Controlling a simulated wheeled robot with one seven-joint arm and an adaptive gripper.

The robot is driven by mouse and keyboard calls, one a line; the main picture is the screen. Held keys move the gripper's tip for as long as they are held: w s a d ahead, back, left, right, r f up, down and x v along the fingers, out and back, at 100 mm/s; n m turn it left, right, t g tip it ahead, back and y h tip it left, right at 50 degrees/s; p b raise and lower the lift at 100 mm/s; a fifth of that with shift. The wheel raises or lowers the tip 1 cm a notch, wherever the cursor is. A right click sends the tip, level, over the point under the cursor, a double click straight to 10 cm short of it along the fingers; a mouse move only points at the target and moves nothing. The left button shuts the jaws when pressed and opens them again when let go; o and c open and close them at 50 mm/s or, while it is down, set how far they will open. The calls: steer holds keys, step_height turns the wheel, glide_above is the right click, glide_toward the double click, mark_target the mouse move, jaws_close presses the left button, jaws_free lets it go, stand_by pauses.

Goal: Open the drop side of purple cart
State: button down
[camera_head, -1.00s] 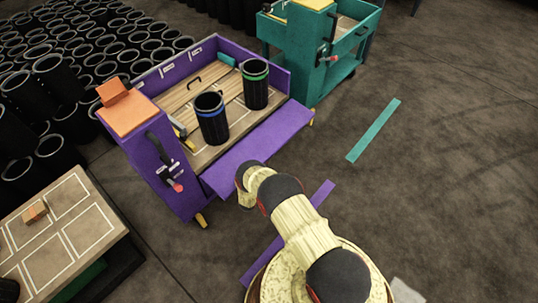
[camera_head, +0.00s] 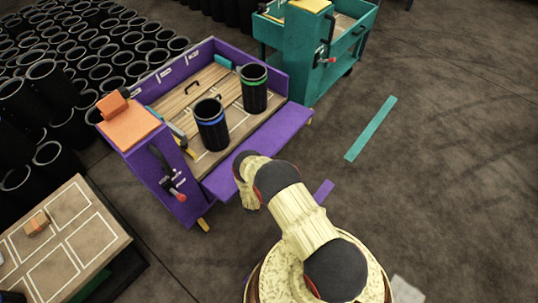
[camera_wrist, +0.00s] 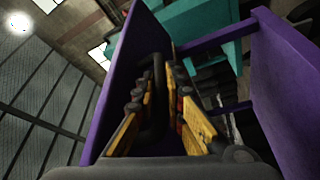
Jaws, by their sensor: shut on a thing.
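The purple cart (camera_head: 188,205) stands left of centre in the head view. Its drop side (camera_head: 255,150) is folded outward from the deck along the front edge, sloping toward my arm. In the wrist view a purple panel (camera_wrist: 120,75) rises on the left, with a black bar handle (camera_wrist: 158,75) on its face. My gripper (camera_wrist: 165,95) has its yellow-padded fingers around this handle and is shut on it. In the head view my gripper is hidden behind my arm and the drop side.
Two black sleeves, one with a blue band (camera_head: 211,125) and one with a green band (camera_head: 253,88), stand on the cart's deck. A teal cart (camera_head: 310,75) is behind on the right. A low table (camera_head: 65,245) is at lower left. Floor on the right is open.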

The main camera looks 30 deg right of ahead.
steer(key=c, duration=1.8)
jaws_free()
steer(key=shift+c, duration=0.2)
steer(key=shift+a, duration=0.1)
steer(key=v, duration=1.2)
